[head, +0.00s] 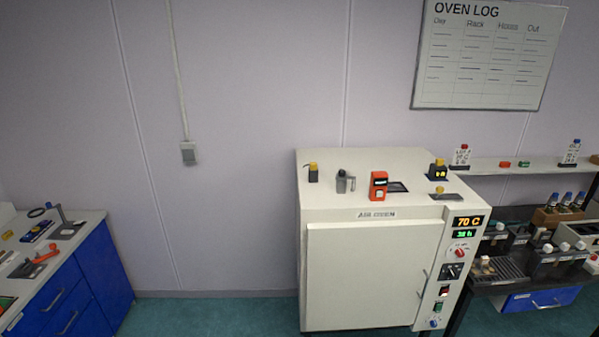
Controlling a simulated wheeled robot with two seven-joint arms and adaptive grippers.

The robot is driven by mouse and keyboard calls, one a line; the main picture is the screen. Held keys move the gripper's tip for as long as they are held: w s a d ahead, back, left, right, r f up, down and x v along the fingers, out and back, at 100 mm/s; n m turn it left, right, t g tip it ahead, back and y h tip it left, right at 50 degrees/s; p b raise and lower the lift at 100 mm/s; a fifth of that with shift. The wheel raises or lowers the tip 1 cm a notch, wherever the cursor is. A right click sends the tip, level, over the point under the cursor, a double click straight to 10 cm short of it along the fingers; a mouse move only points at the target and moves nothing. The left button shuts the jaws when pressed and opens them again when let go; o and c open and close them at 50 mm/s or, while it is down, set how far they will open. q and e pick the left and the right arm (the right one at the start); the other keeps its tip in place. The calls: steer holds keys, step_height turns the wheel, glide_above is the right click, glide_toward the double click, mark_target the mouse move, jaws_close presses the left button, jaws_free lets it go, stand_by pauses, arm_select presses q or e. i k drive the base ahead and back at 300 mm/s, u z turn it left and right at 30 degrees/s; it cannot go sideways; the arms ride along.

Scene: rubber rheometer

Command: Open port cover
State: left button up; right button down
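A white air oven (370,270) stands at the centre right with its front door shut. A dark flat rectangle (398,187) lies beside an upright orange device (378,186). I cannot tell for sure which of these is the port cover; the plate with the yellow knob looks like a small lid. Neither of my grippers shows in the head view.
A blue-fronted bench (90,255) stands left, a cluttered table (495,288) right. Floor (220,315) between bench and oven is clear.

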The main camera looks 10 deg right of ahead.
mark_target(342, 175)
steer(key=u, duration=0.1)
steer(key=i, duration=0.7)
steer(key=z, duration=0.6)
steer(key=i, duration=0.55)
steer(key=z, duration=0.4)
